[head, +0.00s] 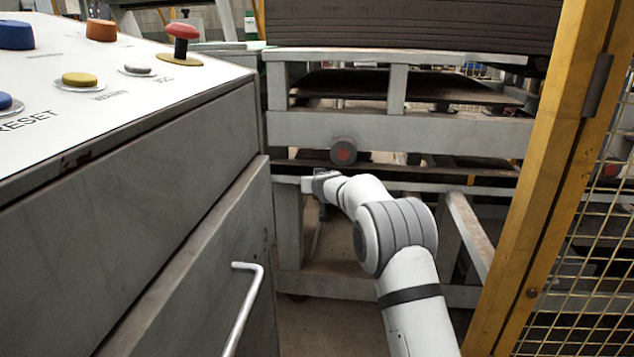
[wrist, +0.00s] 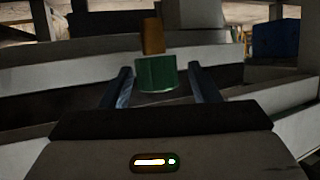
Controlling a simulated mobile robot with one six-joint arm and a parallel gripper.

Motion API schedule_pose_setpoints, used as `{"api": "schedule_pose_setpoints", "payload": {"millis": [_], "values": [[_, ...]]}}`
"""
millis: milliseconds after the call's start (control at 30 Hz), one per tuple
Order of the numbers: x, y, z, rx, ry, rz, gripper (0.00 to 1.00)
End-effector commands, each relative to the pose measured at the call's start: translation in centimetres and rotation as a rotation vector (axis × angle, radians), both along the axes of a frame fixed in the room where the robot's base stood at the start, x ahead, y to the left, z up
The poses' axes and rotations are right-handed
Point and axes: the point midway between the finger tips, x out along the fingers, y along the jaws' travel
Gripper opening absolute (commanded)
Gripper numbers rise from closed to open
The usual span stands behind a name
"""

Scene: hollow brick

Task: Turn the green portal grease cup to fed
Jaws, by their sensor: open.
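The green grease cup (wrist: 155,74) shows in the wrist view as a short green cylinder, with a brownish-orange upright piece (wrist: 153,36) directly above it. My gripper (wrist: 160,71) is open, with one finger to the left and one to the right of the cup. The cup appears between the fingertips, nearer the left one; I cannot tell whether it is at their depth. In the head view my gripper (head: 319,186) is at the grey frame, and I cannot make out the green cup there.
A round grey part with a red face (head: 344,151) is on the frame just above my gripper. A control desk (head: 170,130) with several coloured buttons and a bent handle (head: 246,300) stands at left. A yellow post (head: 540,170) with mesh fencing stands at right. A blue box (wrist: 277,39) is at the right back.

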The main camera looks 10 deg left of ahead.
Motion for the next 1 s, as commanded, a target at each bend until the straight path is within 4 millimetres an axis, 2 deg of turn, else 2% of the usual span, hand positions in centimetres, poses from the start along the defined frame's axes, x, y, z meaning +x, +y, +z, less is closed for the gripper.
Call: {"api": "schedule_pose_setpoints", "payload": {"millis": [67, 600, 1000], "values": [[0.03, -0.13, 0.0, 0.0, 0.0, -0.001, 0.55], [0.09, -0.38, -0.01, -0.001, 0.0, -0.004, 0.11], [0.18, -0.54, 0.22, -0.002, 0.006, -0.045, 0.11]]}}
